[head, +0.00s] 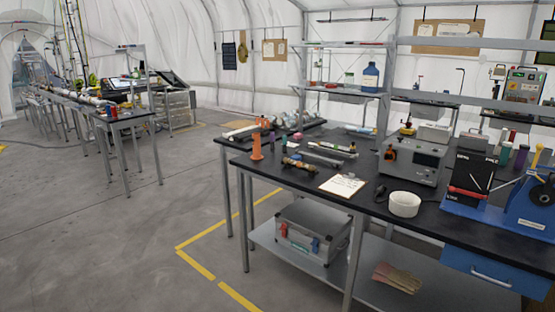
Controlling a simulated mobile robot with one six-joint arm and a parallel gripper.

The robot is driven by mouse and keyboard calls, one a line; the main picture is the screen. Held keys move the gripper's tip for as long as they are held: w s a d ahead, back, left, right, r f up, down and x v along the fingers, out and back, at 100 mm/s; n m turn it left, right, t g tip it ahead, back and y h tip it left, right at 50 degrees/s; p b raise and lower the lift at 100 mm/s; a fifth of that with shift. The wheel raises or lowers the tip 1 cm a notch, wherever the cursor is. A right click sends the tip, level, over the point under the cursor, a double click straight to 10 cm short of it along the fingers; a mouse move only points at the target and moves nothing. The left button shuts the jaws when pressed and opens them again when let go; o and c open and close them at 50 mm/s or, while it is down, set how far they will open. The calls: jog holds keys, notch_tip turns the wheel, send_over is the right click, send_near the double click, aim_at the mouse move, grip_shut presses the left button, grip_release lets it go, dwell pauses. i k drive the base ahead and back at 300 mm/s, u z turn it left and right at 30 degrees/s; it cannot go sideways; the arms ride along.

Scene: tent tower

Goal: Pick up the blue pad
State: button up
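No blue pad can be made out for certain. A small, flat, light-blue item (360,129) lies towards the back of the black workbench (300,190), left of the grey instrument box; it is too small to tell whether it is the pad. My gripper is not in view.
The bench also holds a white clipboard sheet (342,185), a white roll (404,204), a grey instrument box (411,160) and an orange stand (256,147). A silver case (311,232) sits on the lower shelf. The grey floor (110,240) at left is clear.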

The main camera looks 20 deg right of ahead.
aim_at(296, 157)
jog(key=u, duration=0.6)
jog(key=i, duration=0.55)
jog(key=u, duration=0.35)
jog(key=i, duration=1.6)
jog(key=z, duration=0.75)
jog(key=i, duration=0.7)
jog(key=z, duration=0.5)
